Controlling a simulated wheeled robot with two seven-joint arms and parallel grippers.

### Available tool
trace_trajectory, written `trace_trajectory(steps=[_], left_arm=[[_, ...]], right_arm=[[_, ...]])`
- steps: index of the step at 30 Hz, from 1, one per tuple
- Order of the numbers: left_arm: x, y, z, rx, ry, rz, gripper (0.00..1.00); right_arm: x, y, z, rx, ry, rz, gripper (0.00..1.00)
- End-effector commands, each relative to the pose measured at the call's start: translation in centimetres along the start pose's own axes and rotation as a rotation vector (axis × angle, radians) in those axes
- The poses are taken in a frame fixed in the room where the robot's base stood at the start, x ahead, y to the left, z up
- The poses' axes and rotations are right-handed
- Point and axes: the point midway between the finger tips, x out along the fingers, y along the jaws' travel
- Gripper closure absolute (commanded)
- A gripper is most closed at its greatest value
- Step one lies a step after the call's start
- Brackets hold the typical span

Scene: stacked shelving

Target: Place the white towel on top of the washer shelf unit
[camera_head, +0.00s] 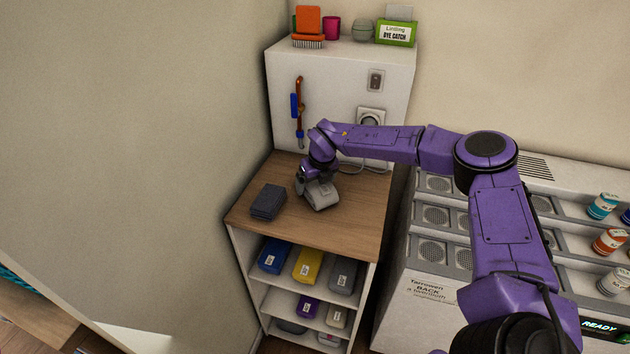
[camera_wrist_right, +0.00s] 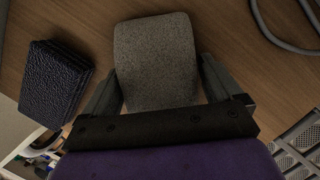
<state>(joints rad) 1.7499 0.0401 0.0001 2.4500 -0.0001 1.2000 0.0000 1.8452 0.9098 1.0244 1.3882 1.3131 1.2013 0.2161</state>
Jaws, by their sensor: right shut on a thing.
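The shelf unit (camera_head: 340,235) has a wooden top, with shelves of folded towels below. A folded light grey-white towel (camera_head: 321,195) is on or just above the wooden top; I cannot tell if it touches. My right gripper (camera_head: 312,184) is shut on it from above. In the right wrist view the towel (camera_wrist_right: 156,62) sits between the two fingers of the right gripper (camera_wrist_right: 160,85). A folded dark grey towel (camera_head: 268,201) lies on the wooden top to the left, apart from the held one. It also shows in the right wrist view (camera_wrist_right: 55,83). My left gripper is out of view.
A cable (camera_head: 365,166) lies at the back of the top. Blue (camera_head: 275,256) and yellow (camera_head: 308,265) towels lie below. The top's front right is clear.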

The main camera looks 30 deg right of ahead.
Motion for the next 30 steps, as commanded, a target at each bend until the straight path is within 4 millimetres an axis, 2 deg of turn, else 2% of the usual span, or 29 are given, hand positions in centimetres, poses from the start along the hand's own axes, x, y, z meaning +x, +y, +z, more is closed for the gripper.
trace_trajectory(steps=[5, 6, 12, 14, 16, 25, 30], left_arm=[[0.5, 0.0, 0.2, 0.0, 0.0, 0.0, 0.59], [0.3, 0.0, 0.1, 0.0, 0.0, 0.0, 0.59], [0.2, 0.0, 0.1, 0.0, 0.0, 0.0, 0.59], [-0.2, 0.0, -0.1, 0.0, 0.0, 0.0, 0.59], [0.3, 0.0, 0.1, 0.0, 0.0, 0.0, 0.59], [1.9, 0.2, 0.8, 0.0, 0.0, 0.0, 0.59], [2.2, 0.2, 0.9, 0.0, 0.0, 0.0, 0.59]], right_arm=[[0.5, 0.0, -0.1, -0.001, 0.0, 0.0, 0.39], [0.3, 0.0, -0.1, -0.001, 0.0, 0.0, 0.0], [0.2, 0.0, -0.1, -0.001, 0.0, 0.0, 0.0], [-0.3, 0.1, 0.1, -0.001, 0.0, 0.0, 0.0], [-0.8, 0.1, 0.1, -0.001, -0.004, 0.001, 0.0], [-8.2, 0.1, 0.1, -0.001, -0.006, 0.001, 0.0], [-11.1, 0.1, 0.1, -0.002, -0.002, 0.0, 0.0]])
